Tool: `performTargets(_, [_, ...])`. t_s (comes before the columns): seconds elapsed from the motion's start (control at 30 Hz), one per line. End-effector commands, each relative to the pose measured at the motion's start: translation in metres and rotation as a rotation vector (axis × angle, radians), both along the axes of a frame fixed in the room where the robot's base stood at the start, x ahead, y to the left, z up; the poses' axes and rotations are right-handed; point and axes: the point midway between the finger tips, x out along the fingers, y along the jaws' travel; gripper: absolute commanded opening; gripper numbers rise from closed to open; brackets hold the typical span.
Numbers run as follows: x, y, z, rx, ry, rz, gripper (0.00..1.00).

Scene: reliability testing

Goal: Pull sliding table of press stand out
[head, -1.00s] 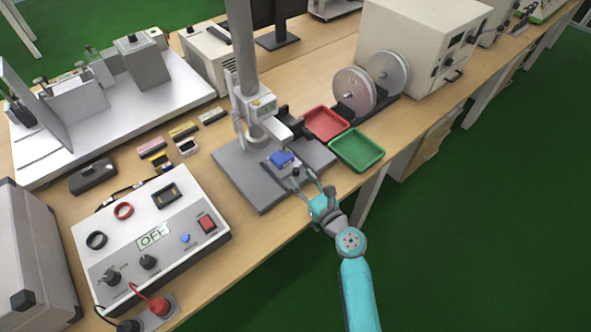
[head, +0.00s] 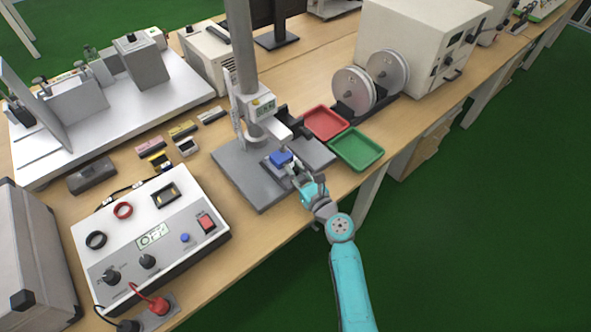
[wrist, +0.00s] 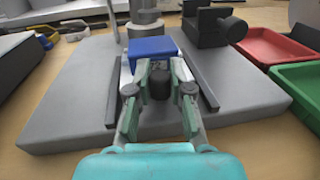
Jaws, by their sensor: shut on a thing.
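The press stand has a grey base plate (head: 237,172) and a vertical column (head: 243,50) with the press head (head: 259,106) on it. Its sliding table carries a blue block (head: 281,158), which also shows in the wrist view (wrist: 152,46), and lies between two dark rails (wrist: 200,75). A dark round knob (wrist: 160,84) is at the table's front. My gripper (head: 296,178) is at the front of the stand. In the wrist view its fingers (wrist: 159,88) are closed around the knob. The sliding table's surface is partly hidden by the fingers.
A red tray (head: 326,123) and a green tray (head: 357,149) lie right of the stand. A control box (head: 150,240) with knobs stands to the left. Small coloured parts (head: 182,129) lie behind it. The space in front of the table edge is free.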

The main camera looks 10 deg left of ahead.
Motion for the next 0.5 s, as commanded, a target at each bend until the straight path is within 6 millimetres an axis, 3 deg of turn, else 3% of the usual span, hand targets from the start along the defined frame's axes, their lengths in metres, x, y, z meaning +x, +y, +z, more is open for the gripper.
performTargets(0.17, [-0.003, -0.003, -0.001, 0.0, 0.001, -0.001, 0.0])
performTargets(0.5, [-0.043, -0.052, -0.002, 0.0, 0.003, -0.004, 0.0])
